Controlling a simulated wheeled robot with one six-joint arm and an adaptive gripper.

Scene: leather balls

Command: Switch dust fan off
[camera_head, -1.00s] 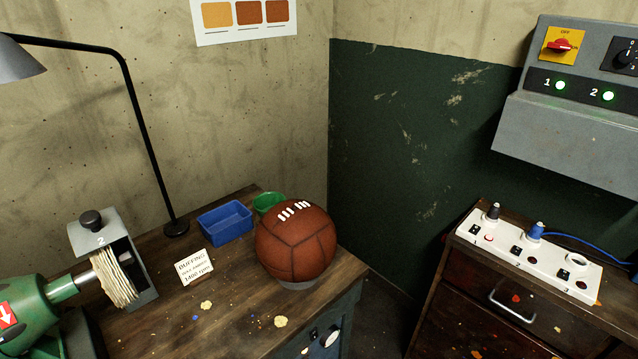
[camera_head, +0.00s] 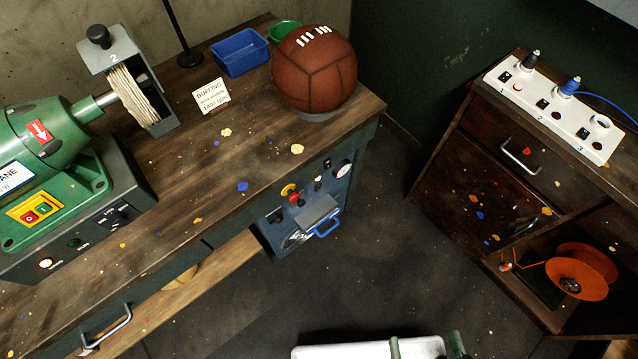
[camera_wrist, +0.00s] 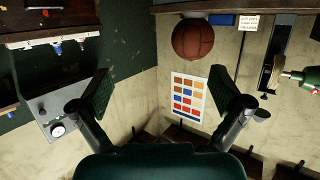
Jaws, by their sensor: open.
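No part in view is readably labelled as a dust fan, so I cannot tell which switch belongs to it. Candidate controls are a small panel (camera_head: 268,219) under the bench corner with yellow, red and black knobs and a gauge, and a white power strip (camera_head: 598,147) with numbered switches, a dark plug and a blue plug. The yellow box (camera_head: 18,214) on the green machine has a green and a red button. My gripper (camera_wrist: 160,92) is open and empty in the wrist view, its dark pads wide apart, facing the wall and away from any switch.
A brown ball (camera_head: 315,75) sits on the wooden bench (camera_head: 215,170) near a blue tray (camera_head: 240,52) and a buffing sign (camera_head: 209,97). A dark cabinet (camera_head: 470,190) stands right, with an orange reel (camera_head: 582,270) below. Dark floor (camera_head: 390,255) between them is clear.

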